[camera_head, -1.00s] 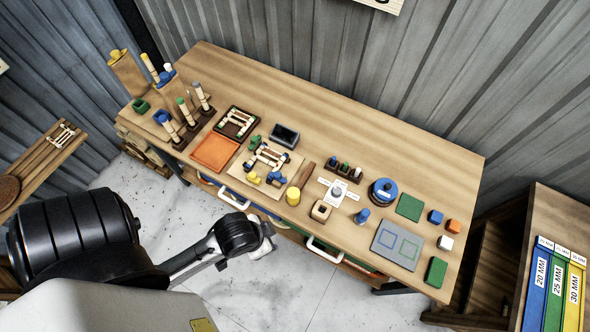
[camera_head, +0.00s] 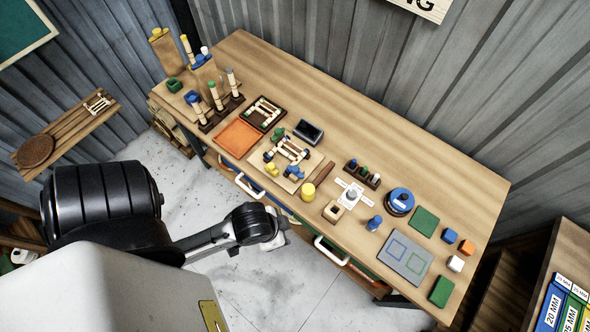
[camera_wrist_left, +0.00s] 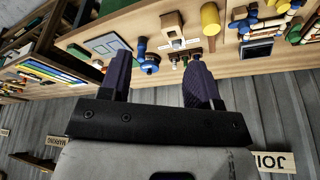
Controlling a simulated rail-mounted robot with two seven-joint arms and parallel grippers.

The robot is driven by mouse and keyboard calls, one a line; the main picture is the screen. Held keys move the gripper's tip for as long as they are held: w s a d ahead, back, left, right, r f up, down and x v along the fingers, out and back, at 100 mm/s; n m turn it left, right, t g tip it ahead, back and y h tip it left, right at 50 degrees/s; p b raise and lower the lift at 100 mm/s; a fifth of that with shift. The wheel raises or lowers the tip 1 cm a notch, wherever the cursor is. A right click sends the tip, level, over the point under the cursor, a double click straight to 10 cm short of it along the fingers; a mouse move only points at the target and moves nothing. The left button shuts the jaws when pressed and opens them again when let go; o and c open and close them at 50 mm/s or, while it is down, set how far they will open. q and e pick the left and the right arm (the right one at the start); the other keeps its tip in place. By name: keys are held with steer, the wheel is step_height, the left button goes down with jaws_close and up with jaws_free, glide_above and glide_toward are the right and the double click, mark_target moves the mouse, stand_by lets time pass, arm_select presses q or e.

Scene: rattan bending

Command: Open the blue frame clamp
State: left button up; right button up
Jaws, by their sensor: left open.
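The blue frame clamp (camera_head: 294,173) sits at the near right side of a small rattan frame (camera_head: 289,150) on a light board on the bench. A yellow clamp (camera_head: 271,170) and a green clamp (camera_head: 277,134) are at the same frame. My left gripper (camera_wrist_left: 158,82) is open and empty in the left wrist view, with both dark fingers apart. In the head view my left wrist is over the floor in front of the bench, well short of the blue clamp, and its fingers are hidden. My right gripper is out of view.
The bench (camera_head: 400,130) is clear along its back. An orange tray (camera_head: 238,138) lies left of the frame and a yellow cylinder (camera_head: 307,191) to its right. Blocks and a grey mat (camera_head: 405,257) lie farther right. White drawer handles (camera_head: 330,252) stick out from the bench front.

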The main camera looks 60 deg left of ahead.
arm_select(q)
steer(key=w+a+r+m+t+y+b, duration=0.1)
steer(key=w+a+r+m+t+b, duration=0.15)
steer(key=w+r, duration=0.65)
steer(key=w+a+r+m+t+y+b, duration=0.1)
steer(key=w+r+m+t+b, duration=0.25)
steer(key=w, duration=1.15)
steer(key=w+a+f+m+y+b, duration=0.2)
steer(key=w+a+f, duration=0.2)
steer(key=a, duration=0.3)
steer(key=m+g+h, duration=0.4)
steer(key=m+g, duration=0.4)
steer(key=g, duration=0.2)
glide_above(296, 169)
step_height(296, 169, down, 20)
steer(key=r, duration=0.1)
step_height(296, 169, down, 13)
steer(key=shift+f, duration=0.5)
